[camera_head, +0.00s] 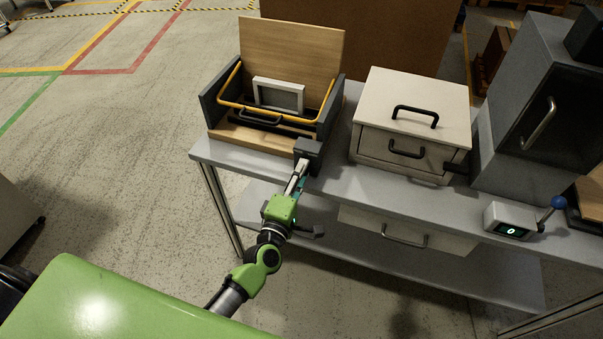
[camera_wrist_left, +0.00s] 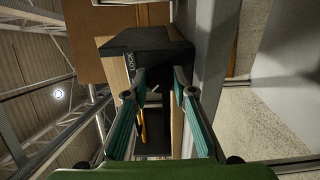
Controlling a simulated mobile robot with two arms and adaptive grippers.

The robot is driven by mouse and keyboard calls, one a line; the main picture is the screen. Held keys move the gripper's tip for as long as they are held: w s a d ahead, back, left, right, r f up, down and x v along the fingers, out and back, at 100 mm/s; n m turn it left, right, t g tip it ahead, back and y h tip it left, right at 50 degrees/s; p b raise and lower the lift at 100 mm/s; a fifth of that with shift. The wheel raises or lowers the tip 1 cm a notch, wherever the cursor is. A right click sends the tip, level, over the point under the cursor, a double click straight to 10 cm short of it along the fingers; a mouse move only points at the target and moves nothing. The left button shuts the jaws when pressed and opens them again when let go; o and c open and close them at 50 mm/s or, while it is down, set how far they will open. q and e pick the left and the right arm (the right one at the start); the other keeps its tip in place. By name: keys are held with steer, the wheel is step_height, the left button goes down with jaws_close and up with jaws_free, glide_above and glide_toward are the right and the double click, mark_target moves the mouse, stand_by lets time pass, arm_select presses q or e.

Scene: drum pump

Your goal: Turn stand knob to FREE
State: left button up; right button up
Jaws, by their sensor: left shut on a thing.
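The wooden stand (camera_head: 290,55) is on the grey workbench at upper left, with dark side walls, a yellow rail and a framed panel (camera_head: 278,95) inside. A dark block (camera_head: 309,150) is at its front right corner. My left gripper (camera_head: 302,167) reaches this block from the front. In the left wrist view the dark block (camera_wrist_left: 150,40) carries a label reading LOCK beside the left fingertip. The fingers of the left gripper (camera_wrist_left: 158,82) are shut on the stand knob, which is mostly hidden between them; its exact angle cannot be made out. My right gripper is out of view.
Right of the stand on the workbench (camera_head: 345,185) are a beige drawer box (camera_head: 415,115) with black handles, a dark-doored cabinet (camera_head: 540,110) and a small box with a blue-knobbed lever (camera_head: 512,220). A drawer (camera_head: 405,235) hangs below the top. Open floor lies left.

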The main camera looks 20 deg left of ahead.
arm_select(q)
steer(key=o, duration=1.1)
steer(key=shift+s, duration=0.1)
steer(key=s, duration=1.1)
steer(key=shift+s+a, duration=0.2)
steer(key=shift+s, duration=0.2)
steer(key=s+f+m+g, duration=0.3)
steer(key=s+f+m, duration=0.1)
steer(key=f, duration=0.6)
steer(key=s+f+m+g+h, duration=0.1)
steer(key=s+f+m+g, duration=0.25)
steer(key=f, duration=0.75)
steer(key=s+f+m+g, duration=0.2)
steer(key=s+f+m, duration=0.25)
steer(key=f, duration=0.55)
steer(key=s+a+f+m+g, duration=0.2)
steer(key=s+f, duration=0.3)
steer(key=s, duration=0.3)
steer(key=s+a+f+m+g+y, duration=0.1)
steer(key=s+a+f+m+g, duration=0.1)
steer(key=s+f, duration=0.3)
steer(key=s+a+f+m+g, duration=0.2)
steer(key=s+f+m+g, duration=0.2)
steer(key=s, duration=0.9)
step_height(320, 180, down, 2)
steer(key=shift+f+y, duration=0.1)
steer(key=shift+y, duration=0.2)
